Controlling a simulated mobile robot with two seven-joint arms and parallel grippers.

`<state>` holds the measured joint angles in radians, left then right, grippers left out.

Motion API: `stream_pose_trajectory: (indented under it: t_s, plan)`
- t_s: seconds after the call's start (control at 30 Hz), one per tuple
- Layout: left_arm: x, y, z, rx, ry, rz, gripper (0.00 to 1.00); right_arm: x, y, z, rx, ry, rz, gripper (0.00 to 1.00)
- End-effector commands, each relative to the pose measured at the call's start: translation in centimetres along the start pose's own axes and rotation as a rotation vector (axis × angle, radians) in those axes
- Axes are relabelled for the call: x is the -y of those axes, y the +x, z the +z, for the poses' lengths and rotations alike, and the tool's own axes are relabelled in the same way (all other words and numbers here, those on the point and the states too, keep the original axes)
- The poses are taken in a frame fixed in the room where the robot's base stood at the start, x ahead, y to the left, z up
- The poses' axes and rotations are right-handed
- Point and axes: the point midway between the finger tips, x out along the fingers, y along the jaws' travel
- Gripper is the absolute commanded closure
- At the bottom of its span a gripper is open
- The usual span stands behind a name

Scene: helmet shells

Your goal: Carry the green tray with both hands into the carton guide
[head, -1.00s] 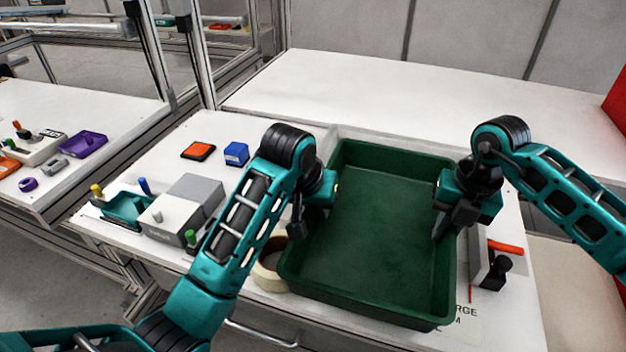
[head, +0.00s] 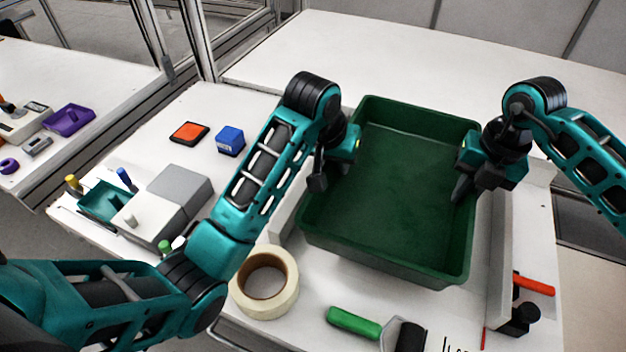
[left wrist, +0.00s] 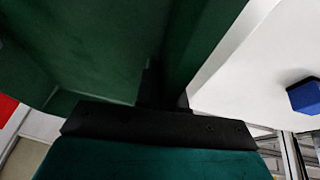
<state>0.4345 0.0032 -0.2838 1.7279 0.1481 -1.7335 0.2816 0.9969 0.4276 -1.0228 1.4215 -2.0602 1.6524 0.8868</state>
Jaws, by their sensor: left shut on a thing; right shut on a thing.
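The green tray (head: 400,200) is empty and roughly level. It is between the low pale walls of the carton guide (head: 500,265), whose left wall (head: 288,208) also shows. I cannot tell whether the tray's bottom rests on the surface or hangs just above it. My left gripper (head: 334,168) is shut on the tray's left rim. My right gripper (head: 468,178) is shut on its right rim. In the left wrist view, the tray's green wall (left wrist: 195,45) runs into the jaws; the fingertips are mostly hidden.
A tape roll (head: 265,282) and a green-handled roller (head: 355,322) lie in front of the tray. A red-handled tool (head: 533,284) is right of the guide. A grey box (head: 165,205), blue block (head: 230,140) and orange-topped block (head: 189,132) are on the left. The back table is clear.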

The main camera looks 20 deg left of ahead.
Motion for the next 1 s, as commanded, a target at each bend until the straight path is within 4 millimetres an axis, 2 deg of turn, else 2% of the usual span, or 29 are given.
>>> stream_pose_trajectory:
  t_s: [0.53,1.0]
  plan:
    - [0.3,0.3,0.1,-0.001,-0.003,-0.006,1.00,0.3,0.3,0.1,0.001,0.005,-0.006,1.00]
    - [0.6,2.6,1.1,-0.001,-0.003,-0.006,1.00,0.6,2.8,0.1,0.001,0.005,-0.006,1.00]
